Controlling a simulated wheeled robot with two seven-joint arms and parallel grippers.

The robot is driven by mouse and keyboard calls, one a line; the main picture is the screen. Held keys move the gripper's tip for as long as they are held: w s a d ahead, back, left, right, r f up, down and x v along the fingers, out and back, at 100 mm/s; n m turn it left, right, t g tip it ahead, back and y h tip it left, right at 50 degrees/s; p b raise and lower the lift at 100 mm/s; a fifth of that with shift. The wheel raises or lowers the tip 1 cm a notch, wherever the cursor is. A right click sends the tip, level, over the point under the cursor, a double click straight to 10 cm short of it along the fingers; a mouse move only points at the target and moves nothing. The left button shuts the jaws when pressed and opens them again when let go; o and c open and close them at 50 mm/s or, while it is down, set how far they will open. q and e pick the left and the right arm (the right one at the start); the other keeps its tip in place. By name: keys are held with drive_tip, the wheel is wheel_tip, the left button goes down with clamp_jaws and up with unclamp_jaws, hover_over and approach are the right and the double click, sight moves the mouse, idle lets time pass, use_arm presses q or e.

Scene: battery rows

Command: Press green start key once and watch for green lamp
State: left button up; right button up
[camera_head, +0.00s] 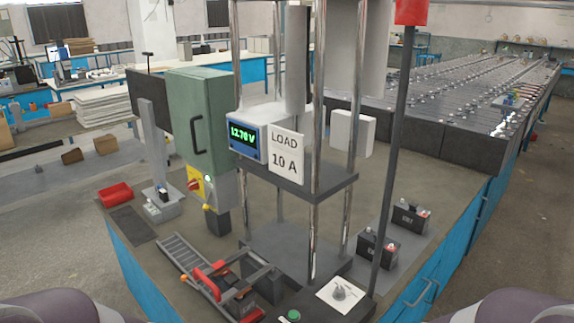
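A round green key (293,315) sits on a dark box at the bottom edge of the view, at the front of the test stand. A small round lamp (207,179) shows pale green-white on the yellow plate (196,187) below the green cabinet (199,120); I cannot tell for sure whether it is lit. A red knob (193,185) and a yellow knob (207,207) are beside it. A blue meter (247,138) shows green digits that seem to read 12.70 V. Neither gripper is in view; only rounded parts of my arms show in both lower corners.
A white card (340,291) with a grey knob lies right of the key. A roller track (183,252) with a red-handled clamp is at left. Two black batteries (410,217) stand on a mat at right. Chrome posts (313,230) and a dark pole (388,170) rise nearby.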

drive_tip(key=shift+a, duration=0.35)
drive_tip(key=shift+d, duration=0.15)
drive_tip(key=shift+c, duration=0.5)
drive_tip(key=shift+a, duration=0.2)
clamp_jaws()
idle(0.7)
